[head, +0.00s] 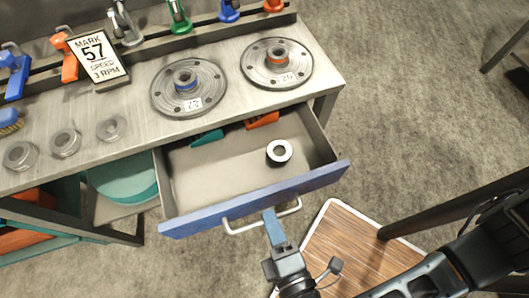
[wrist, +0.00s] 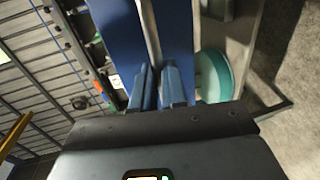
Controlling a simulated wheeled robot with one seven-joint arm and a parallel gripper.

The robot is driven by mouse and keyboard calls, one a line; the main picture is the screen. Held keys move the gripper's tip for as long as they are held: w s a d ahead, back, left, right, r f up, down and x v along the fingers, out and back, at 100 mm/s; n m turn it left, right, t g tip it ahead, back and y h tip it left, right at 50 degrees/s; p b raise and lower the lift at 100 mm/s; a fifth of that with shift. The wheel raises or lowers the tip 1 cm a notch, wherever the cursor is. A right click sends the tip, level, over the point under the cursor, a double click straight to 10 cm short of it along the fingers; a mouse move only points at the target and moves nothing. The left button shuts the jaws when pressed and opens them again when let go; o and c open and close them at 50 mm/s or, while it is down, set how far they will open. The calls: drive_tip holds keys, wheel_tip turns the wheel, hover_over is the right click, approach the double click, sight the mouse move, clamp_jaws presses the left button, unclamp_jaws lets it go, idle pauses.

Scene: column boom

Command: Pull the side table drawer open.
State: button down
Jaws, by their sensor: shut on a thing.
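The side table drawer (head: 185,176) stands pulled out from under the metal worktop, with its inside in plain view. Its blue front (head: 330,178) carries a pale bar handle (head: 236,231). My gripper (head: 270,219) is at the handle, and its blue fingers are shut on the bar near the middle. In the wrist view the two blue fingers (wrist: 160,88) are close together against the blue drawer front (wrist: 180,30), with the pale handle bar (wrist: 149,30) between them. The drawer holds a white and black ring (head: 279,152), a teal item (head: 206,138) and an orange item (head: 262,120).
Two flanged discs (head: 205,102) (head: 295,75), several small metal cups (head: 111,127) and a "MARK 57" sign (head: 97,57) stand on the worktop (head: 135,100). Teal round items (head: 125,182) sit below at left. A wood-topped piece (head: 340,250) is at lower right.

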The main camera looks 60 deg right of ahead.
drive_tip(key=shift+f+v, duration=0.15)
drive_tip(key=shift+v, duration=0.7)
drive_tip(key=shift+f+v, duration=0.2)
drive_tip(key=shift+v, duration=0.65)
drive_tip(key=c, duration=1.2)
unclamp_jaws()
drive_tip(key=shift+b+v, duration=0.45)
drive_tip(key=shift+v, duration=3.5)
